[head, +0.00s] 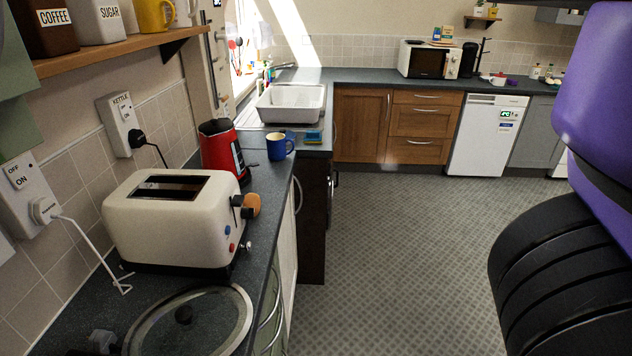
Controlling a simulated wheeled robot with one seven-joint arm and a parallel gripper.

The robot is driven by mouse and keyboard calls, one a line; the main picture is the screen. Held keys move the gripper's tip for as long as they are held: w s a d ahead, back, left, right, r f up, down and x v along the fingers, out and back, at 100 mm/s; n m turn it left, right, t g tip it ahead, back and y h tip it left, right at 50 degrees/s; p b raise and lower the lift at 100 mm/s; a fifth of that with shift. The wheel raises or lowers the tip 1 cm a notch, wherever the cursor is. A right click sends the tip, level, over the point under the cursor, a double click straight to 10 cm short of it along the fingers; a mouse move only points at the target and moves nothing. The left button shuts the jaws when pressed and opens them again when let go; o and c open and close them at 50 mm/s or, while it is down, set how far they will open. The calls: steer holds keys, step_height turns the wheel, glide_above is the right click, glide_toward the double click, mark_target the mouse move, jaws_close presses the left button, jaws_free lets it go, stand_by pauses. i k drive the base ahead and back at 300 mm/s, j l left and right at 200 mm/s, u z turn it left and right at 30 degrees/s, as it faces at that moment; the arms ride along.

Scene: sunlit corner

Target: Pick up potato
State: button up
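A small rounded orange-brown thing (252,203), which looks like the potato, shows at the right end of the cream toaster (170,222). It is partly hidden behind the toaster's dark lever. I cannot tell whether it touches the toaster or rests on the counter behind it. My purple and black arm (560,250) fills the right edge of the view, well to the right of the counter. My gripper is not in view.
The dark counter (75,300) also holds a glass lid (190,325) in front, a red kettle (222,148) and a blue mug (279,146) behind. A shelf (120,52) hangs above left. The patterned floor (400,260) is clear.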

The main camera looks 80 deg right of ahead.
mark_target(251, 199)
steer(key=z, duration=1.1)
steer(key=u, duration=1.5)
steer(key=z, duration=1.45)
steer(key=i+l+u, duration=0.1)
steer(key=u, duration=1.05)
steer(key=l+u, duration=0.25)
steer(key=l, duration=0.2)
steer(key=l+u, duration=0.25)
steer(key=l, duration=0.15)
steer(key=k+l+u, duration=0.1)
steer(key=l+u, duration=0.2)
steer(key=k+l+u, duration=0.25)
steer(key=l, duration=0.25)
steer(key=l+u, duration=0.25)
steer(key=l, duration=0.15)
